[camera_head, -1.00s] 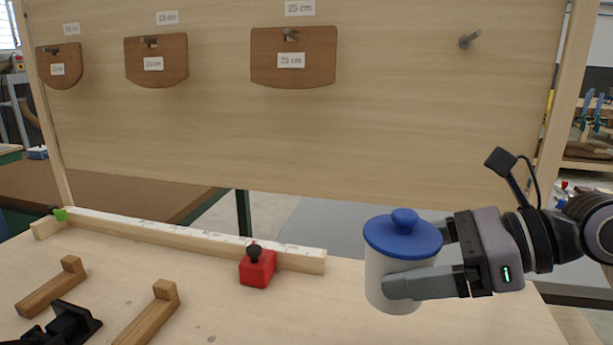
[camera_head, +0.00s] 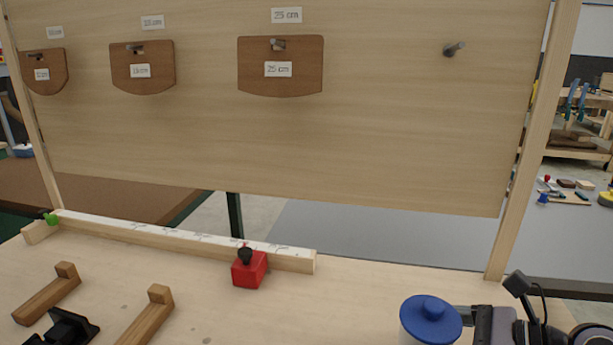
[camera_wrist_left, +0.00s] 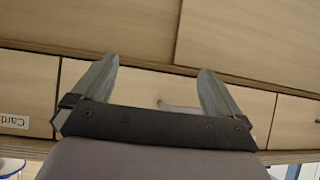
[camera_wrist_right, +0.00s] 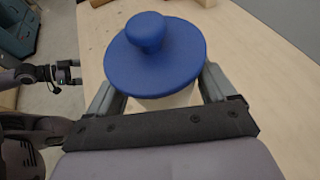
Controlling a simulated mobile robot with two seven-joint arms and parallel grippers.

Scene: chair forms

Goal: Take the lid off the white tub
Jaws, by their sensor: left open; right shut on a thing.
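The white tub (camera_head: 408,338) stands at the lower right of the head view, mostly cut off by the frame's bottom edge. Its blue lid (camera_head: 431,318) with a round knob is on top of it. In the right wrist view the lid (camera_wrist_right: 155,55) covers most of the tub (camera_wrist_right: 168,100). My right gripper (camera_wrist_right: 158,92) is shut around the tub's body, one finger on each side, below the lid. My left gripper (camera_wrist_left: 155,80) is open and empty in front of wooden drawer fronts; its fingers are not in the head view.
A red block with a black knob (camera_head: 249,268) sits by a long wooden rail (camera_head: 180,238) on the bench. Wooden L-shaped pieces (camera_head: 48,295) lie at the lower left. A pegboard panel with hanging brown templates (camera_head: 280,65) stands behind. The bench middle is clear.

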